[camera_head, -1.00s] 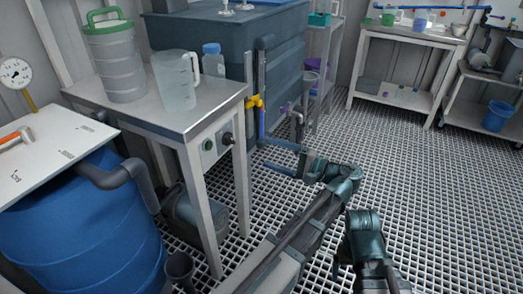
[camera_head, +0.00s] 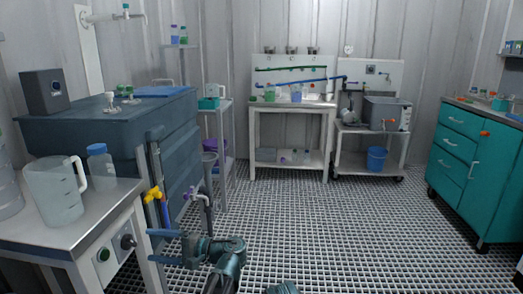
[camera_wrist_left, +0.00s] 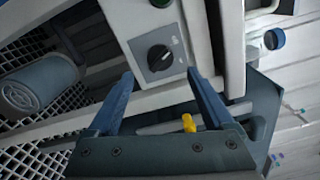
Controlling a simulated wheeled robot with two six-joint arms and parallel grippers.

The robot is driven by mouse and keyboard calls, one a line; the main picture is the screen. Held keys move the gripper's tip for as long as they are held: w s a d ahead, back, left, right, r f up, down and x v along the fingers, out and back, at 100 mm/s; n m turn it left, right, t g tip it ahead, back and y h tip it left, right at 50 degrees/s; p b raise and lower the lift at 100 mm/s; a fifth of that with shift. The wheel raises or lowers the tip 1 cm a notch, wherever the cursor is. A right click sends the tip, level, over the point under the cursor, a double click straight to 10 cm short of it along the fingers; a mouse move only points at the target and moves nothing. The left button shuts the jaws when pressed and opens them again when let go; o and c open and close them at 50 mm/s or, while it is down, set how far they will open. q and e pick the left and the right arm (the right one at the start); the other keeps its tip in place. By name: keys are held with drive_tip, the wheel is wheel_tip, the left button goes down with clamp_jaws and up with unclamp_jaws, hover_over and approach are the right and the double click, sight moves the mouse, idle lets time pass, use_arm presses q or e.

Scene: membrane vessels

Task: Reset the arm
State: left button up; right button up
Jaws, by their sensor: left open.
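My left gripper (camera_head: 160,247) is low in the head view, in front of the dark tank and to the right of the metal bench. Its two blue fingers point left and are apart. In the left wrist view the spread fingers (camera_wrist_left: 160,75) have nothing between them. Beyond them is the bench's control panel with a black rotary knob (camera_wrist_left: 159,57); the fingers look clear of it. My left arm comes up from the bottom edge. Only a small piece of my right arm shows at the bottom; its gripper is out of view.
The metal bench (camera_head: 98,222) holds a clear jug (camera_head: 56,192) and a blue-capped bottle (camera_head: 100,165). The dark tank (camera_head: 90,142) has a yellow-handled valve (camera_head: 152,194). A teal cabinet (camera_head: 460,160) stands right. The grated floor (camera_head: 340,235) in the middle is clear.

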sight(134, 243)
use_arm(q)
drive_tip(key=shift+w+a, duration=0.15)
drive_tip(key=shift+a, duration=1.45)
drive_tip(key=shift+w+a, duration=0.1)
drive_tip(key=shift+a, duration=1.45)
drive_tip(key=s+d, duration=0.1)
drive_tip(key=d, duration=1.3)
drive_tip(key=a, duration=0.9)
drive_tip(key=w+a, duration=0.1)
drive_tip(key=a, duration=0.4)
drive_tip(key=shift+a, duration=0.25)
drive_tip(key=shift+d+m, duration=0.2)
drive_tip(key=shift+m, duration=0.3)
drive_tip(key=m, duration=1.1)
drive_tip(key=shift+d, duration=0.1)
